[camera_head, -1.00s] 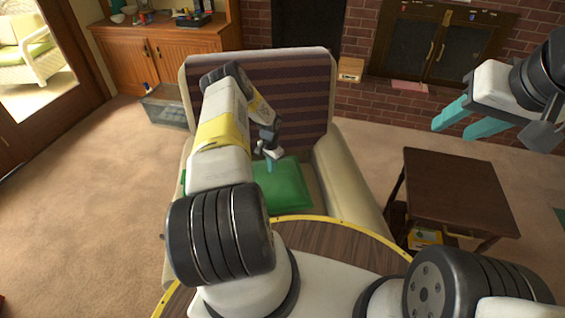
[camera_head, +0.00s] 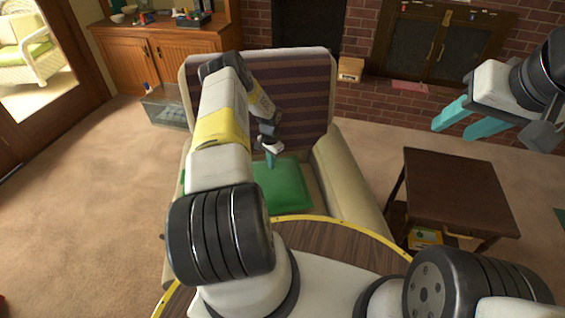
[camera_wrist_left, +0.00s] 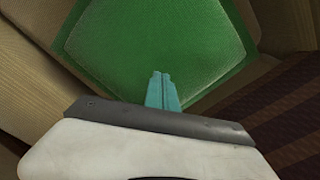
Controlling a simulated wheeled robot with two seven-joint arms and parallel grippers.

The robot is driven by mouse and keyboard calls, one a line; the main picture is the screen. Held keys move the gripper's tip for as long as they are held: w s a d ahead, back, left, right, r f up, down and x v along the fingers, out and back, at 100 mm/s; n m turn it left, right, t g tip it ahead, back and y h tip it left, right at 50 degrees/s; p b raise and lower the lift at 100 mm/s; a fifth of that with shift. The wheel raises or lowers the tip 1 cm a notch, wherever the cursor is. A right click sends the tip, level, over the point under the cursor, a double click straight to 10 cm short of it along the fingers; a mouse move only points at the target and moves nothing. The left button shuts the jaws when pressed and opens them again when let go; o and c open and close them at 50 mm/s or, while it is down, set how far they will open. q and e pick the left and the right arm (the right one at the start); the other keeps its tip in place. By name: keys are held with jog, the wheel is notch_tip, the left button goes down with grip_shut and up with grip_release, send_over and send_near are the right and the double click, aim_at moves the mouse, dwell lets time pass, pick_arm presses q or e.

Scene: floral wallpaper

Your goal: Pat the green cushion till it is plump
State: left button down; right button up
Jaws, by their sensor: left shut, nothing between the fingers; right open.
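The green cushion (camera_head: 288,187) lies on the seat of an armchair (camera_head: 350,178), partly hidden behind my left arm. My left gripper (camera_head: 271,159) is over the cushion near its back side, pointing down. In the left wrist view, the cushion (camera_wrist_left: 155,40) fills the upper middle. The shut teal fingertips of my left gripper (camera_wrist_left: 162,78) show in front of it with nothing between them. I cannot tell whether they touch the cushion. My right gripper (camera_head: 464,122) is open and empty, high at the right, away from the chair.
A dark wooden side table (camera_head: 455,190) stands right of the armchair, with a yellow box (camera_head: 425,237) under it. A clear bin (camera_head: 165,108) stands behind the chair at the left. A wooden cabinet (camera_head: 165,65) and brick fireplace are at the back. Carpet at the left is clear.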

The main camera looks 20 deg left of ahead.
aim_at(272, 173)
pick_arm(q)
jog(key=shift+f, duration=0.1)
jog(key=shift+f, duration=1.7)
jog(key=shift+r, duration=0.1)
jog(key=shift+r, duration=1.65)
notch_tip(272, 173, up, 6)
